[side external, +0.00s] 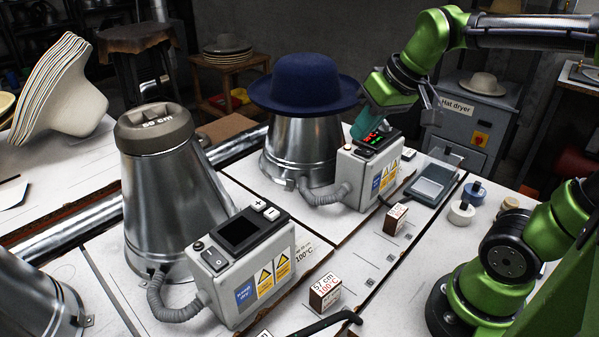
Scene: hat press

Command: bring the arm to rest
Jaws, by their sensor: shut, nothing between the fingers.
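My gripper (367,122) is shut and empty. Its tip is just above the far control box (362,178), by the lit red and green display (373,137); I cannot tell whether it touches. A dark blue felt hat (306,82) sits brim-down on the far metal hat press cone (300,145), left of my gripper. The near press cone (175,200) is bare, with "60 cm" on its top. Its control box (243,265) has a dark screen. My wrist hides part of the background behind the far box.
Small label blocks (325,292), (396,219) stand on the white worktop. A grey scale-like device (435,180) and several small spools lie at the right. A stack of pale hats (65,90) stands at the left. The hat dryer (470,110) is behind my arm.

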